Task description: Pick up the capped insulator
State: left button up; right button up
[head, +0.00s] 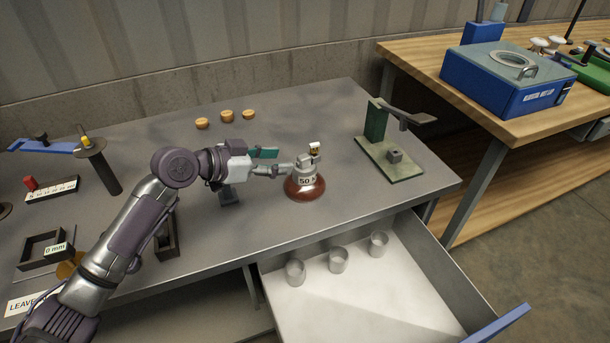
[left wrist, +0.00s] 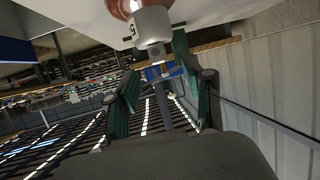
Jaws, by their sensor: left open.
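The capped insulator (head: 306,188) stands on the grey bench, a brown glossy disc with a grey metal cap marked "50" and a small tag on top. In the left wrist view its grey cap (left wrist: 152,28) shows at the top, with the brown disc beyond. My left gripper (head: 272,162) is open, just left of the cap in the head view, its green fingers pointing at it. In the left wrist view the cap lies near the fingertips (left wrist: 156,58); I cannot tell whether they touch it. My right gripper is not in view.
A green stand (head: 378,125) is on the bench to the right. Several tan pieces lie at the back, including one (head: 227,115). An open drawer (head: 330,311) with glass cups juts out in front. A blue box (head: 505,85) sits on the wooden table.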

aim_at(300, 158)
pick_arm(q)
jog(key=shift+x, duration=0.85)
jog(key=shift+w+d+f, duration=0.15)
jog(key=shift+w+d, duration=0.05)
jog(key=shift+w, duration=0.05)
jog(key=shift+w+d, duration=0.15)
jog(key=shift+d, duration=0.35)
jog(key=p+x, duration=0.1)
jog(key=x, duration=0.2)
jog(key=shift+w+d, duration=0.15)
jog(key=shift+d, duration=0.25)
jog(key=shift+w+d+f, duration=0.15)
jog(key=shift+d, duration=0.1)
grip_shut()
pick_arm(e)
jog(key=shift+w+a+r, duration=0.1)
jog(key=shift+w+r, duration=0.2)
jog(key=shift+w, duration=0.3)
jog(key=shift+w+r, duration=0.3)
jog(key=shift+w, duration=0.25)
